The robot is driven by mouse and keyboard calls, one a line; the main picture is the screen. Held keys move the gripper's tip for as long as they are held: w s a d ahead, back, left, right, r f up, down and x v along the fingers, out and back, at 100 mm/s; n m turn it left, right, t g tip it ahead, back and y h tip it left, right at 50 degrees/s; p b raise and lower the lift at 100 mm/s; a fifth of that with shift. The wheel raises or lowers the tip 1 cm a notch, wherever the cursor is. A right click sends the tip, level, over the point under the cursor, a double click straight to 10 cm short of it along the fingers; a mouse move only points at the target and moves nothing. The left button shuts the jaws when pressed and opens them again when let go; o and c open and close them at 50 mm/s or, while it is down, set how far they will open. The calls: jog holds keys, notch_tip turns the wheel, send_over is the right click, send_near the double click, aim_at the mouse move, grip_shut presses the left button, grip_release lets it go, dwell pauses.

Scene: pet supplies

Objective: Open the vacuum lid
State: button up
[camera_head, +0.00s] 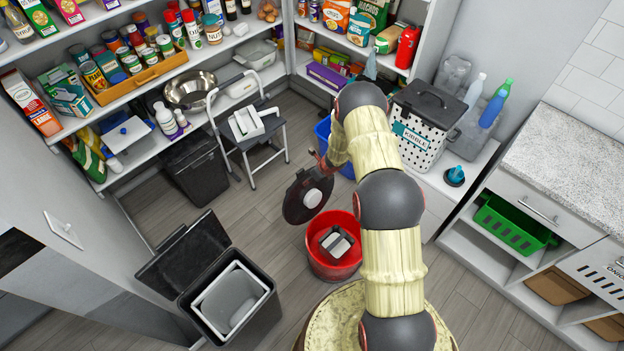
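The red vacuum canister (334,266) stands on the floor with its top open, and grey and white parts (336,242) show inside. A dark round lid (297,207) with a pale centre is tilted up at the canister's upper left, clear of most of the opening. My arm reaches over from the front. My gripper (318,166) is at the lid's upper edge, small and partly hidden by my arm. I cannot tell whether its fingers are open or shut, or whether they touch the lid.
A dark bin (262,322) with its lid raised stands at the lower left. A step stool (254,140) and a black bin (197,168) stand behind. A blue bucket (322,131) is behind my arm. A kibble container (421,143) sits on the right cabinet.

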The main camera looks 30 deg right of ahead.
jog(key=shift+o, duration=0.7)
jog(key=shift+s, duration=0.1)
jog(key=v, duration=1.1)
jog(key=shift+s+r, duration=0.2)
jog(key=shift+r, duration=0.15)
jog(key=shift+d, duration=0.1)
